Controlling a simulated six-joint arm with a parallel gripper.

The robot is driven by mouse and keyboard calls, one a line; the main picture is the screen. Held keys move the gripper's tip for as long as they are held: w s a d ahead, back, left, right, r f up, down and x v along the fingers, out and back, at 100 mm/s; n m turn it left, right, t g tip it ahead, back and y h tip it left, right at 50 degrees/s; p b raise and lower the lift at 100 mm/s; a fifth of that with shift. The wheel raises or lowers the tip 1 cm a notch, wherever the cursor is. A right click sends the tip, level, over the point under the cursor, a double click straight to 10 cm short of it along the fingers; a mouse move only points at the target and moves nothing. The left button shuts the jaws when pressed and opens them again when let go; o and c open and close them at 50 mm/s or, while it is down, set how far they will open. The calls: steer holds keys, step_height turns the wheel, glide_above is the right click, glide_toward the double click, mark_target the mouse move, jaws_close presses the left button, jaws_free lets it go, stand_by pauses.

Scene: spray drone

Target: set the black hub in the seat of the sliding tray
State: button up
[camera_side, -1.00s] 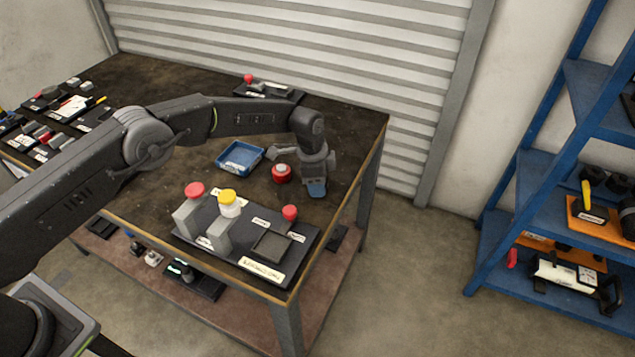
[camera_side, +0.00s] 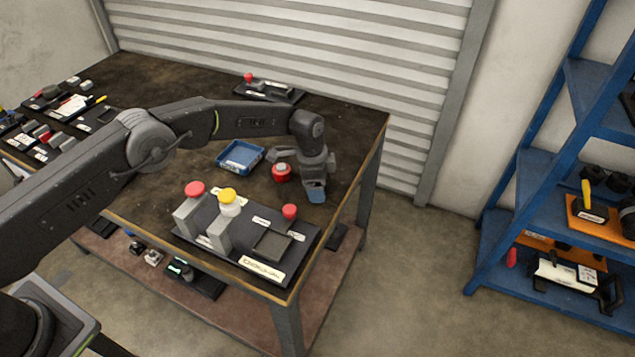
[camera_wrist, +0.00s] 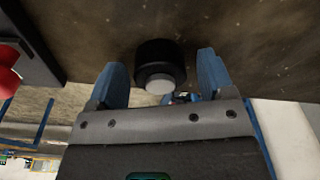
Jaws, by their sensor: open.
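In the wrist view a black round hub (camera_wrist: 158,58) with a pale grey stub stands on the bench between and just beyond my blue fingertips. My gripper (camera_wrist: 165,80) is open, with a gap visible on each side of the hub. In the side view my gripper (camera_side: 296,174) is low over the bench's right part. A dark square recessed tray (camera_side: 272,244) sits on the black fixture plate (camera_side: 216,249) in front.
The fixture carries grey blocks (camera_side: 217,236), a red knob (camera_side: 194,188), a yellow-topped white part (camera_side: 229,204) and a smaller red knob (camera_side: 289,212). A blue bin (camera_side: 240,156) stands behind-left of my gripper. Another black plate (camera_side: 268,90) lies at the back. Bare bench lies between.

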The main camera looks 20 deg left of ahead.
steer(key=s+a+r+n+t, duration=0.1)
steer(key=s+a+r+n, duration=0.15)
steer(key=r, duration=1.05)
steer(key=s+a+r+n, duration=0.15)
steer(key=a+r, duration=0.25)
steer(key=r, duration=0.9)
steer(key=s+a+r+n+t, duration=0.1)
steer(key=s+a+r+n, duration=0.2)
steer(key=s, duration=0.8)
steer(key=s+a+r+n+t, duration=0.1)
steer(key=s+a+r, duration=0.5)
steer(key=s, duration=0.6)
steer(key=shift+a+r+n+t+y, duration=0.15)
steer(key=shift+r+n+t+y, duration=0.25)
steer(key=shift+n, duration=0.5)
steer(key=shift+o, duration=0.3)
steer(key=s+a+f+n+t, duration=0.1)
steer(key=s+a+f+n, duration=0.1)
steer(key=s, duration=0.9)
step_height(320, 180, down, 2)
steer(key=shift+a+f+n, duration=0.1)
steer(key=shift+a+n, duration=0.1)
steer(key=shift+n, duration=0.5)
steer(key=shift+o, duration=0.2)
steer(key=shift+s+f, duration=0.2)
